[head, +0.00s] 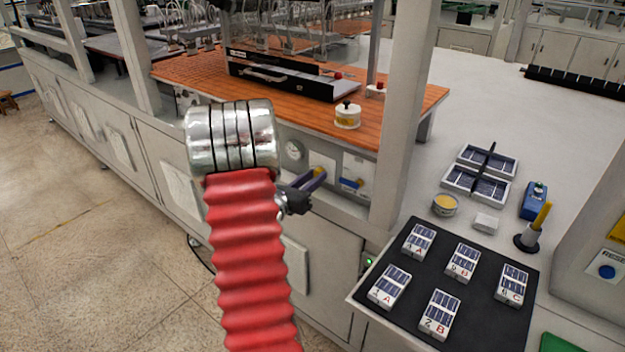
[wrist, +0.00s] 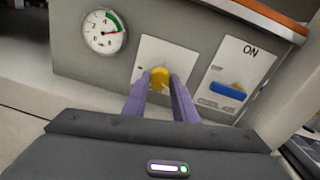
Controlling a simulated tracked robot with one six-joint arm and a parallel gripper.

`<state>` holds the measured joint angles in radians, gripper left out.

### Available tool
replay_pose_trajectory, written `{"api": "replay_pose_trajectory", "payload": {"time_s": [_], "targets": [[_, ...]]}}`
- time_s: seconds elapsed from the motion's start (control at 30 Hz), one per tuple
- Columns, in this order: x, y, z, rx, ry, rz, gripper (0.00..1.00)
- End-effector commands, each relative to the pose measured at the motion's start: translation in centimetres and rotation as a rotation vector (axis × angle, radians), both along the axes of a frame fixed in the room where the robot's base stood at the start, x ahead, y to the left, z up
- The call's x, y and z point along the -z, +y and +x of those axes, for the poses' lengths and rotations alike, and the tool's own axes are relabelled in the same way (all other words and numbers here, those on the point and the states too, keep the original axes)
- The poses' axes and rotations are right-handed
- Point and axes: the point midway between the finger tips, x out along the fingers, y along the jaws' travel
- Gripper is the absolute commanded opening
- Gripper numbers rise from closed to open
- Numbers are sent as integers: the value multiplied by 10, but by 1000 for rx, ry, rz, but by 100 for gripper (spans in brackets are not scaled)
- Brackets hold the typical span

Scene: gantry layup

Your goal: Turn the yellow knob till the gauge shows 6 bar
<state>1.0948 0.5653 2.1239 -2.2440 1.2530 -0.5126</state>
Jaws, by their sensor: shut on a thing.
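The yellow knob (wrist: 159,78) sits on a pale plate on the cabinet front in the wrist view. My gripper (wrist: 160,85) has its two purple fingers shut on the knob, one on each side. In the head view my gripper (head: 318,174) reaches the panel and the knob (head: 318,170) is mostly hidden by it. The round gauge (wrist: 104,31) is left of the knob in the wrist view. Its red needle points right, near the end of a green arc; the exact reading is too small to tell. The gauge (head: 294,150) also shows in the head view.
A blue handle (wrist: 228,91) on a plate marked ON is right of the knob. An orange worktop (head: 400,105) overhangs the panel. A white post (head: 405,110) stands to the right. A dark mat (head: 455,290) with several labelled blocks lies at the lower right.

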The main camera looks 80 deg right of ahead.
Motion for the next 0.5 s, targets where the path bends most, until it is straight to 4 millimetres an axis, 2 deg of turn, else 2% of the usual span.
{"api": "replay_pose_trajectory", "payload": {"time_s": [0.07,0.1,0.33,0.5], "targets": [[-2,-1,4,-10,0,-3,3],[-2,-1,4,-9,-1,-3,27],[-1,-1,3,-6,-1,-3,44],[-1,0,2,-4,-1,-2,44]]}}
